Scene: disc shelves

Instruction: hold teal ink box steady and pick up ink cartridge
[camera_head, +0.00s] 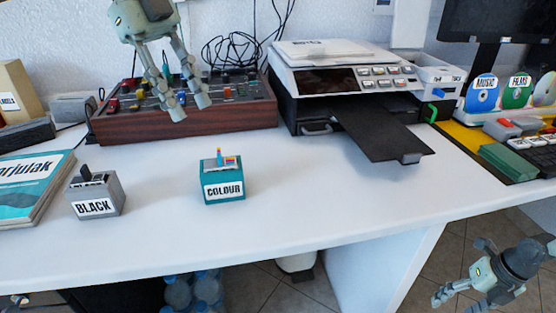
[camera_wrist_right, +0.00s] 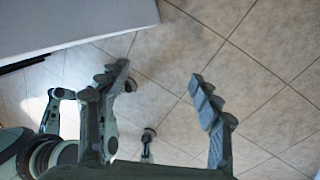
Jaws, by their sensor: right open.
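The teal ink box (camera_head: 224,187), labelled COLOUR, stands upright on the white desk near the middle. A small ink cartridge (camera_head: 219,155) with coloured marks sticks up from its top. My left gripper (camera_head: 190,108) hangs open and empty above and left of the teal box, in front of the mixer. It touches neither box nor cartridge. My right gripper (camera_head: 462,298) is low at the bottom right, off the desk's front edge. The right wrist view shows it open and empty (camera_wrist_right: 168,85) over the tiled floor.
Disc shelves (camera_head: 500,95) are at right. The desk (camera_head: 300,205) right of the teal box is clear.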

